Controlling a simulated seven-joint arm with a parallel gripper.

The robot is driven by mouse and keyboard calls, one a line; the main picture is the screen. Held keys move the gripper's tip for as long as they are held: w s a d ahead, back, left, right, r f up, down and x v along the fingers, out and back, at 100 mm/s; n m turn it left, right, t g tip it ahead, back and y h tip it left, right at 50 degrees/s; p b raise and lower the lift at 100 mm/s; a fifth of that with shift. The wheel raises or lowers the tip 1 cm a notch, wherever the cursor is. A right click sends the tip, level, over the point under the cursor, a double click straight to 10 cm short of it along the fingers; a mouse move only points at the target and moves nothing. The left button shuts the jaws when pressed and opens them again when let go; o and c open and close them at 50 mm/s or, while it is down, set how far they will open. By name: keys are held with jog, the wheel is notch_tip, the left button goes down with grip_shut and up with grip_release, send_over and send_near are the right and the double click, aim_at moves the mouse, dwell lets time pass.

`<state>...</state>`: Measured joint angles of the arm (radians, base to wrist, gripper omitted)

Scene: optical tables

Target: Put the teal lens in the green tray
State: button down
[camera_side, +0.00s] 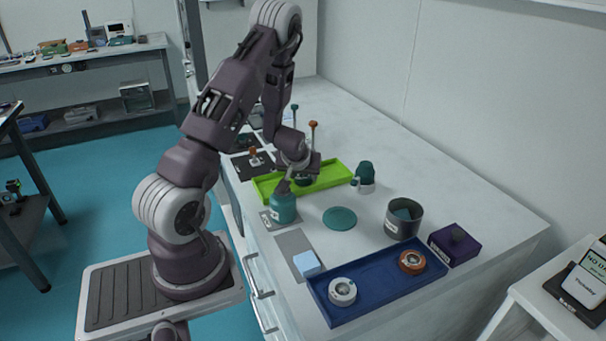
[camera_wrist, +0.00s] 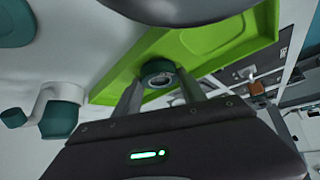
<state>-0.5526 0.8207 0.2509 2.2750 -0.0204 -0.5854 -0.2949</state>
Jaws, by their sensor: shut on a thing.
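The teal lens (camera_wrist: 157,70) is a small dark teal ring with a lighter centre, seen between my fingers in the wrist view. My gripper (camera_wrist: 160,80) is shut on it, one finger on each side. The bright green tray (camera_wrist: 225,50) lies behind the lens in that view. In the side view the green tray (camera_side: 335,176) sits on the white bench, and my gripper (camera_side: 303,176) is over its middle. My wrist and fingers largely hide the lens there. I cannot tell whether the lens touches the tray floor.
A flat teal disc (camera_side: 340,218), grey cup (camera_side: 403,222), purple box (camera_side: 454,246) and blue tray (camera_side: 375,290) with two round mounts lie nearer.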

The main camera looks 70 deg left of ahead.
jog(key=c, duration=0.7)
grip_release()
jog(key=shift+o, duration=0.2)
jog(key=shift+r, duration=0.15)
jog(key=s+d+r+m+t+h, duration=0.1)
jog(key=s+d+r+m+h, duration=0.15)
jog(key=d+r, duration=0.85)
jog(key=s+d+r+m+t+h, duration=0.1)
jog(key=s+d+r+m+h, duration=0.15)
jog(key=d+r, duration=0.9)
jog(key=s+d+r+m, duration=0.1)
jog(key=s+d+m, duration=0.2)
jog(key=s+d, duration=0.2)
jog(key=s+d+r+m+h, duration=0.1)
jog(key=s+d+r+m, duration=0.1)
jog(key=s+d, duration=0.4)
jog(key=s+m, duration=0.1)
jog(key=s, duration=0.2)
jog(key=shift+d+g, duration=0.3)
jog(key=shift+g, duration=0.1)
jog(key=shift+r, duration=0.1)
